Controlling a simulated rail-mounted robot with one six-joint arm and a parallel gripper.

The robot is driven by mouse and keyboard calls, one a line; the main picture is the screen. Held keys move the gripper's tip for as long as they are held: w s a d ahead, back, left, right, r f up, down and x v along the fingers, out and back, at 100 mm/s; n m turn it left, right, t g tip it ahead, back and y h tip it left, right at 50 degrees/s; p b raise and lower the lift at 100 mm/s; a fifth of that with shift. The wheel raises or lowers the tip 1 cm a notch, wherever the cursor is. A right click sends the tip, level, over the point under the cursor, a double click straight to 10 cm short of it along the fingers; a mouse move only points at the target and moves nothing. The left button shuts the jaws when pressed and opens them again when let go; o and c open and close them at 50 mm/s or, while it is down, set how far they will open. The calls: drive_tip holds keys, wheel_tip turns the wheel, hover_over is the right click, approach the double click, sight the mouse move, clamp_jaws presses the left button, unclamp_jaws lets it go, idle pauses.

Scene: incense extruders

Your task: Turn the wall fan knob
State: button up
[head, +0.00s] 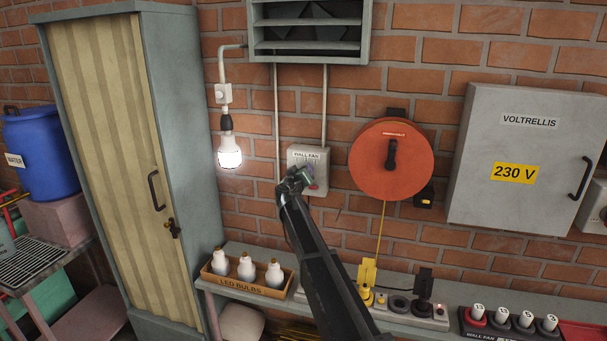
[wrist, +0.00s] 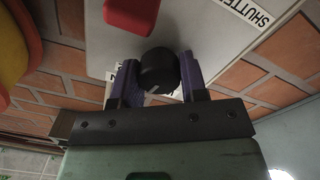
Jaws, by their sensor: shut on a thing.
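The wall fan box (head: 323,165) is a pale grey control box on the brick wall, labelled "WALL FAN". My gripper (head: 304,177) is at its front and hides much of its face in the head view. In the wrist view, the black round knob (wrist: 159,66) sits between the two purple fingers of my gripper (wrist: 158,78), which is shut on it. The knob has a pale mark on its lower edge. A red part (wrist: 131,14) sticks out of the box beside the knob, and a label ending in "SHUTTER" (wrist: 249,14) is partly in view.
A lit bulb (head: 229,153) hangs left of the box, and an orange-red cable reel (head: 391,160) is to its right. The louvred fan (head: 308,31) is above. Below, a shelf holds a tray of LED bulbs (head: 247,283) and several plugs.

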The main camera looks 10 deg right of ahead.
drive_tip(key=n, duration=0.5)
drive_tip(key=shift+n, duration=0.3)
drive_tip(key=n, duration=0.5)
drive_tip(key=shift+f+n, duration=0.1)
drive_tip(key=shift+n, duration=0.3)
drive_tip(key=shift+y, duration=0.3)
drive_tip(key=o, duration=0.9)
drive_tip(key=shift+s+a, duration=0.1)
drive_tip(key=v, duration=1)
drive_tip(key=shift+s+a+f+b, duration=0.15)
drive_tip(key=shift+s+a+b, duration=0.05)
drive_tip(key=shift+s+b, duration=0.1)
